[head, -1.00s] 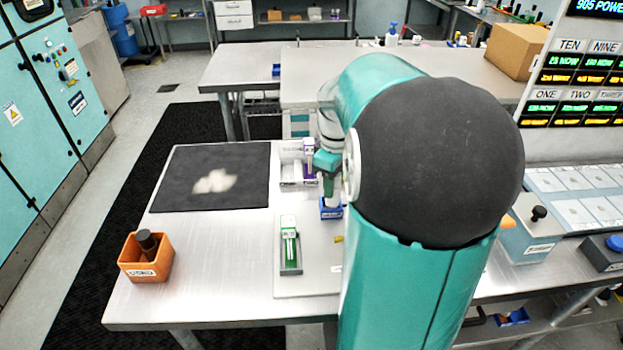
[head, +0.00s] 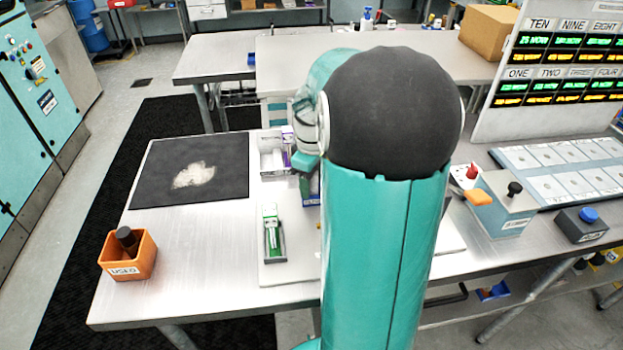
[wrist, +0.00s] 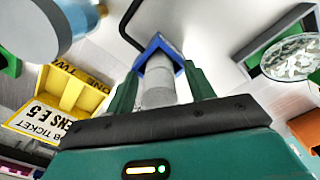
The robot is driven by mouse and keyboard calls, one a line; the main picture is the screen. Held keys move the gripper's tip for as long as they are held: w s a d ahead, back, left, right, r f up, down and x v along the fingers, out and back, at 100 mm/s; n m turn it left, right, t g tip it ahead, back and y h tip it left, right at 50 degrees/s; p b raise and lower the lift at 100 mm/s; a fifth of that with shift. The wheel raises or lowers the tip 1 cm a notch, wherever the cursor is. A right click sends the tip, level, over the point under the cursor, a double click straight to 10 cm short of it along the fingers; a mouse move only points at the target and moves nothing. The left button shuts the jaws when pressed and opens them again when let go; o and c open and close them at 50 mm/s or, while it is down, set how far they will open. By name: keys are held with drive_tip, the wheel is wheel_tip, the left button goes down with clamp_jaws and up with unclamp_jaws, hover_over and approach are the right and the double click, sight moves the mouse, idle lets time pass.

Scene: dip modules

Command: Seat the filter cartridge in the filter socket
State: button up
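The filter cartridge (wrist: 157,92) is a grey cylinder in the middle of the wrist view. Its far end stands in the square blue filter socket (wrist: 150,46); how deep it sits I cannot tell. My gripper (wrist: 160,80) has one dark green finger on each side of the cartridge, with what look like narrow gaps, so it appears open around it. In the head view my arm hides the cartridge and most of the blue socket (head: 312,198); only the socket's left part shows.
A green module (head: 272,235) stands in a grey holder left of the arm. Behind it is a white tray (head: 271,160) with a purple item. A black mat (head: 150,175) and an orange bin (head: 145,262) labelled USED are at the left. A yellow ticket box (wrist: 78,90) shows in the wrist view.

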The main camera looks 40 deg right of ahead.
wheel_tip(320, 180, up, 12)
drive_tip(key=shift+r, duration=0.2)
drive_tip(key=s+a+r+t, duration=0.1)
drive_tip(key=a, duration=0.4)
drive_tip(key=s+a+m, duration=0.1)
drive_tip(key=a, duration=0.4)
drive_tip(key=s+a+r+t+h, duration=0.1)
drive_tip(key=a, duration=0.5)
drive_tip(key=shift+s+r+m+t, duration=0.15)
drive_tip(key=shift+r+m+t, duration=0.15)
drive_tip(key=shift+m, duration=0.1)
drive_tip(key=s+a+f+m+t+y, duration=0.1)
drive_tip(key=s+a+f+m+t, duration=0.1)
drive_tip(key=s+a, duration=0.5)
drive_tip(key=a+t, duration=0.1)
drive_tip(key=a, duration=0.3)
drive_tip(key=shift+s+f, duration=0.25)
drive_tip(key=shift+f, duration=0.1)
drive_tip(key=shift+s+d, duration=0.1)
